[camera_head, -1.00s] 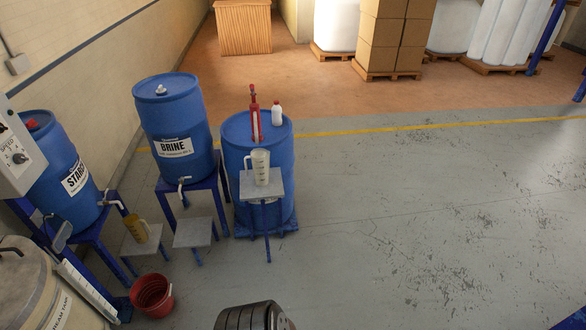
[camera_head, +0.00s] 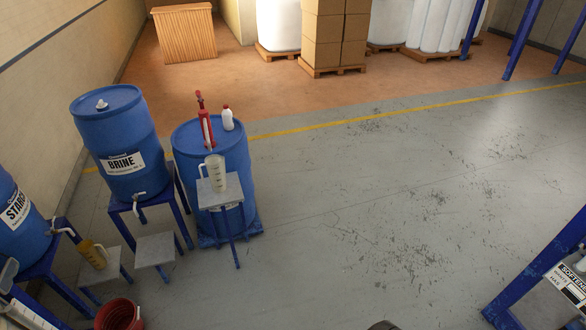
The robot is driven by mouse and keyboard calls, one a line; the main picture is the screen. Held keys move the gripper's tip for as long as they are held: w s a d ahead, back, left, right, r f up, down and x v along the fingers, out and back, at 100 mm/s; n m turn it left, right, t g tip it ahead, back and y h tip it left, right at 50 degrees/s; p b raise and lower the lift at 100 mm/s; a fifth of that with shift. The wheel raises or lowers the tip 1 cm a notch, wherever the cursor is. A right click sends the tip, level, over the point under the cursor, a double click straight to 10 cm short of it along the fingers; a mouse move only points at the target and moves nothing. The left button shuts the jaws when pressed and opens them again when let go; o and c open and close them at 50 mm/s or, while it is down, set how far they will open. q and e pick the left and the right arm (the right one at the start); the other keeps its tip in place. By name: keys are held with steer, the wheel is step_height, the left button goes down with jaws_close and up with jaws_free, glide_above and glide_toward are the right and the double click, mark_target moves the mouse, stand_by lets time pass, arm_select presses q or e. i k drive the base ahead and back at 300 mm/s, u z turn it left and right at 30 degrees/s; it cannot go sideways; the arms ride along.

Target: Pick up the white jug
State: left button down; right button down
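A white, translucent jug (camera_head: 216,173) with dark graduation marks stands upright on a small grey-topped stand (camera_head: 222,195). Its handle is on its left side. It stands in front of a blue drum (camera_head: 241,158) that carries a red hand pump (camera_head: 204,122) and a small white bottle (camera_head: 227,119). Neither of my grippers is in view.
The BRINE drum (camera_head: 118,142) and STARCH drum (camera_head: 14,214) stand on blue frames at the left. A yellowish jug (camera_head: 93,254) is on a low stool, beside an empty stool (camera_head: 155,249). A red bucket (camera_head: 118,315) sits at the bottom. The floor (camera_head: 360,240) is clear to the right.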

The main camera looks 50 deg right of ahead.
mark_target(213, 175)
steer(key=z, duration=1.25)
steer(key=i, duration=1.9)
steer(key=u, duration=0.1)
